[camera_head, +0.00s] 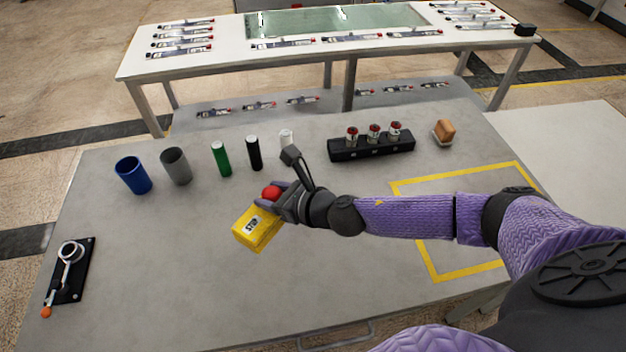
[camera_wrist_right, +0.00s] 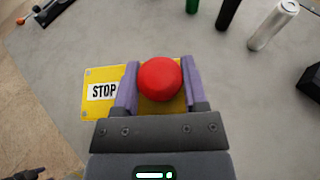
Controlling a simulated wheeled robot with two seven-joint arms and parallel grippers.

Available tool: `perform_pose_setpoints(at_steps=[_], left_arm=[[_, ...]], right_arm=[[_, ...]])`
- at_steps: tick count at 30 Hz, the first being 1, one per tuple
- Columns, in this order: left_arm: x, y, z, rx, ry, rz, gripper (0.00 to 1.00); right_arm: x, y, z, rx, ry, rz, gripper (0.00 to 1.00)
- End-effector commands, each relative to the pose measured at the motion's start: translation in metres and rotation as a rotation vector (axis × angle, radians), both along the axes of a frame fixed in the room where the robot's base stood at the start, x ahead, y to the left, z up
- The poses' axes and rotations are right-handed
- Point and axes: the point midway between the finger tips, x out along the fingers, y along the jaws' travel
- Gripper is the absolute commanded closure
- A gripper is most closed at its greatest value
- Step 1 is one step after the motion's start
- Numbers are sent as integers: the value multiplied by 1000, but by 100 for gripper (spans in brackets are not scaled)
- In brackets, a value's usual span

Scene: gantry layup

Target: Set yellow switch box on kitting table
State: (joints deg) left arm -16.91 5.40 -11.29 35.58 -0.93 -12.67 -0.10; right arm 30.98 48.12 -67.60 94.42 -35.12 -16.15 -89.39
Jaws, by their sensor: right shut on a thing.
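The yellow switch box (camera_head: 257,230) has a red round button and a label reading STOP. It is at the middle of the grey kitting table (camera_head: 190,270) in the head view. My right gripper (camera_head: 270,200) is shut on it, with the fingers on either side of the red button. In the right wrist view the box (camera_wrist_right: 98,108) sits between the purple fingers of the gripper (camera_wrist_right: 160,88). The box looks tilted in the head view; whether it touches the table I cannot tell.
Blue (camera_head: 133,175) and grey (camera_head: 176,166) cups, green (camera_head: 221,159), black (camera_head: 254,153) and white cylinders stand behind. A black rack (camera_head: 372,147) and a brown block (camera_head: 444,131) are back right. A lever plate (camera_head: 70,270) lies left. Yellow tape (camera_head: 470,273) outlines a bare area on the right.

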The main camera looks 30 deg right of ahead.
Motion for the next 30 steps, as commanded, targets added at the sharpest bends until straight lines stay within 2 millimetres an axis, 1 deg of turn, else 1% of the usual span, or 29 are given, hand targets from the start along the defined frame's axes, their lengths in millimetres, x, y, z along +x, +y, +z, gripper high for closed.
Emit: perform_pose_setpoints(at_steps=[2,3,6,11,15,20,24,25,26,27,30], left_arm=[[-3,-1,-15,-3,7,1,41],[-5,-2,-25,-3,12,2,41],[-11,-3,-42,-7,25,4,41],[-15,-5,-56,-10,33,3,41],[-16,-2,-76,-6,34,4,41],[-14,3,-71,0,29,1,41],[-14,3,-74,0,29,1,41],[-14,3,-74,0,29,1,41],[-14,3,-73,0,29,1,41],[-14,3,-73,0,29,1,41],[-14,3,-73,0,29,1,41]], right_arm=[[-1,1,-20,1,4,1,100],[-2,1,-34,1,6,1,100],[-1,1,-58,1,5,1,100],[-1,0,-78,1,4,0,100],[-1,0,-105,-1,5,-1,100],[-1,0,-100,-1,0,0,100],[-1,0,-102,-1,2,0,100],[-1,0,-103,-1,2,0,43],[-1,0,-102,-1,2,0,37],[-1,0,-102,-1,2,0,29],[-1,0,-102,-1,2,0,9]])
